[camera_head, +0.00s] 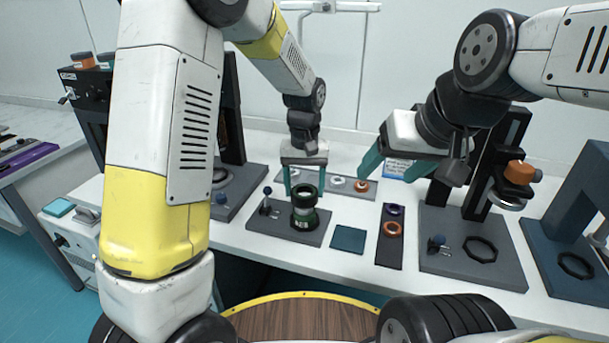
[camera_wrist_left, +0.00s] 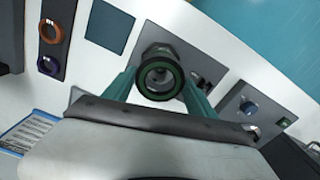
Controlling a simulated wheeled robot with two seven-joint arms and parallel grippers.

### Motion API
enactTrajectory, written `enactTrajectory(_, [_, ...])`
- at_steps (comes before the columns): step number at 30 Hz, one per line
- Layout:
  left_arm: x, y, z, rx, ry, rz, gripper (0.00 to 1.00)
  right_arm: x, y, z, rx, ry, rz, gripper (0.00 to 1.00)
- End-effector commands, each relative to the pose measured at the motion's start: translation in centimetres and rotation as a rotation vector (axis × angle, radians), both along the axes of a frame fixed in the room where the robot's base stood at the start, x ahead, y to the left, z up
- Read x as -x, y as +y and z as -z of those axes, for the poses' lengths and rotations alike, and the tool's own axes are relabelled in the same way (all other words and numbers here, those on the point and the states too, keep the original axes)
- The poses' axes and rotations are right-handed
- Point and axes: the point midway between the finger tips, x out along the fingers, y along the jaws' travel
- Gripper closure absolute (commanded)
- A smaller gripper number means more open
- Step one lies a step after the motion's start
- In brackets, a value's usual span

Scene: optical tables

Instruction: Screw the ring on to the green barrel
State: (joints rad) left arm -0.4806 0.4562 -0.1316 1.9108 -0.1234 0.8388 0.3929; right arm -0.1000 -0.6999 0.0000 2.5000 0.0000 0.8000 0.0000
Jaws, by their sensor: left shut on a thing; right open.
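The green barrel (camera_head: 304,220) stands upright on a grey base plate, with dark and pale bands on its side. A dark ring with a green inner rim (camera_head: 305,191) sits at its top; in the left wrist view this ring (camera_wrist_left: 160,78) faces the camera. My left gripper (camera_head: 305,190) points down over the barrel, its teal fingers on either side of the ring and shut on it. How far the ring is seated on the barrel I cannot tell. My right gripper (camera_head: 392,168) is open and empty, up and to the right of the barrel.
A dark strip (camera_head: 389,252) to the right holds an orange ring (camera_head: 393,229) and a purple ring (camera_head: 396,210). A teal square pad (camera_head: 348,239) lies between. Behind, a grey plate carries another orange ring (camera_head: 361,185).

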Motion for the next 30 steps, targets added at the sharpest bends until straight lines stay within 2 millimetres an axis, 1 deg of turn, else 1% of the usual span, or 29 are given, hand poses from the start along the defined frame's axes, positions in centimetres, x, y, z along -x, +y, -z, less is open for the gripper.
enactTrajectory(12, [0.01,-0.01,0.81,0.0,0.0,0.0,0.74,0.0,0.0,0.0,0.0,0.0,0.0,0.31])
enactTrajectory(30, [0.02,0.01,1.01,0.0,0.0,0.0,0.74,0.0,0.0,0.0,0.0,0.0,0.0,0.31])
